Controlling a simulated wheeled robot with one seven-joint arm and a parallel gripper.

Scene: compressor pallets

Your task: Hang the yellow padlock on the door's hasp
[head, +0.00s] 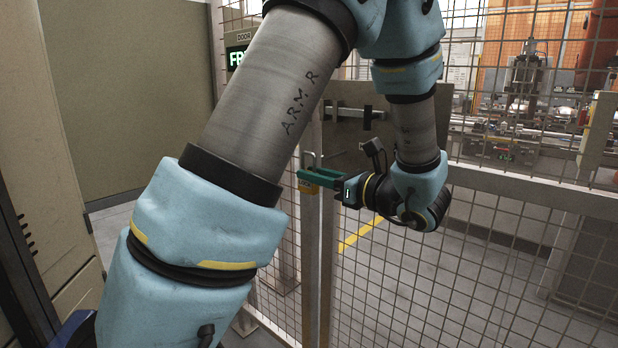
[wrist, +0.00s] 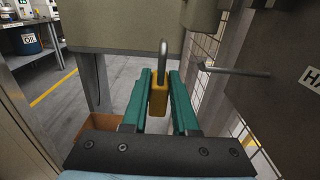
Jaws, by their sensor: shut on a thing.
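The yellow padlock (wrist: 158,99) is between the teal fingers of my gripper (wrist: 160,84), which is shut on its body. Its grey shackle (wrist: 163,58) points up above the fingers. In the head view the padlock (head: 309,187) shows at the fingertips of my gripper (head: 312,179), beside the door post. In the wrist view a grey metal rod (wrist: 233,70), seemingly part of the hasp, sticks out from a dark plate on the right. Its tip is right of the shackle and looks apart from it. I cannot tell the depth between them.
The mesh fence and door (head: 440,260) stand close behind my gripper. A grey plate with a sliding bolt (head: 347,113) is above it. A beige cabinet (head: 55,120) is at the left. In the wrist view a cardboard box (wrist: 97,127) lies below, and a shelf with an oil drum (wrist: 28,43) is far left.

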